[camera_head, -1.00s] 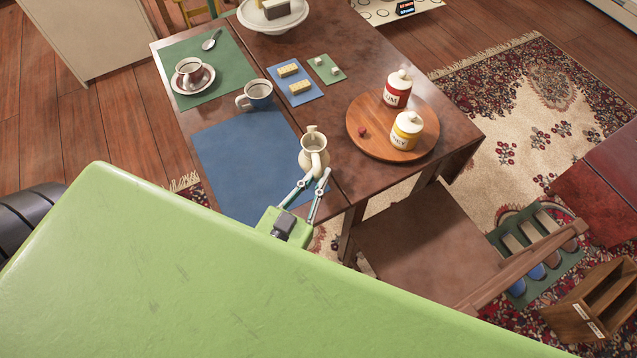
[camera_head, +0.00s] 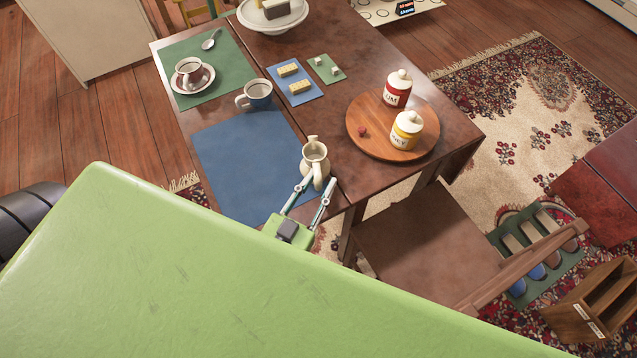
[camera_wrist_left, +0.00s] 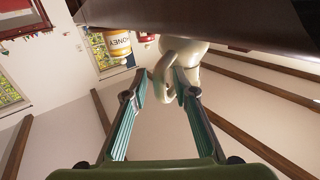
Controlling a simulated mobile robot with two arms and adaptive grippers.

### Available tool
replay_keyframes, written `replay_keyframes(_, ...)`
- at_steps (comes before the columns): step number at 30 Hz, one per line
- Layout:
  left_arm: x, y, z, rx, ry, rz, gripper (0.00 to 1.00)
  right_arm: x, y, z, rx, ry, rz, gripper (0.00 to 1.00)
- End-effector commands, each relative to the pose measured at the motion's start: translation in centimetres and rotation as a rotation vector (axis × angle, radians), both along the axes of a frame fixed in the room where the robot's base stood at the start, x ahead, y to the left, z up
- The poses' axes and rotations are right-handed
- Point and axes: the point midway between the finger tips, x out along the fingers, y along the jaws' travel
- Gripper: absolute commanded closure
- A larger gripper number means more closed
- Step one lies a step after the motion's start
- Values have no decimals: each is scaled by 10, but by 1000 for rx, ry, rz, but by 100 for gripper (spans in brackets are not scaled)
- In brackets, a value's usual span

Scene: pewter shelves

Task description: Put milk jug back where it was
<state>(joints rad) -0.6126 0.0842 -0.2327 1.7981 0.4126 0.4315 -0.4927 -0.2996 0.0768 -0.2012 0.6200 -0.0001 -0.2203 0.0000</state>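The cream milk jug (camera_head: 315,162) stands upright at the near edge of the brown table (camera_head: 358,165), right of the blue placemat (camera_head: 240,160). Its handle faces me. My left gripper (camera_head: 321,181) is at the handle, in front of the jug. In the left wrist view the left gripper (camera_wrist_left: 160,82) has its fingers apart, with the jug's handle (camera_wrist_left: 164,78) between them. The handle is close to the right finger, and a small gap shows at the left one. The jug's underside contact is hard to see. My right gripper is not in view.
A round wooden board (camera_head: 365,143) with a red jar (camera_head: 397,92) and a honey jar (camera_head: 406,132) is to the right. A chair (camera_head: 420,240) is close on the right.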

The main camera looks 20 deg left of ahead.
Motion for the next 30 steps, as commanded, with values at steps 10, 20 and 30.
replay_keyframes(10,-38,2,-1,0,5,-1,74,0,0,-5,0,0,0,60)
replay_keyframes(20,-102,7,0,1,3,-1,74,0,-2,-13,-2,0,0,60)
replay_keyframes(30,-120,8,2,-1,-1,-1,74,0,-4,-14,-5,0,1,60)
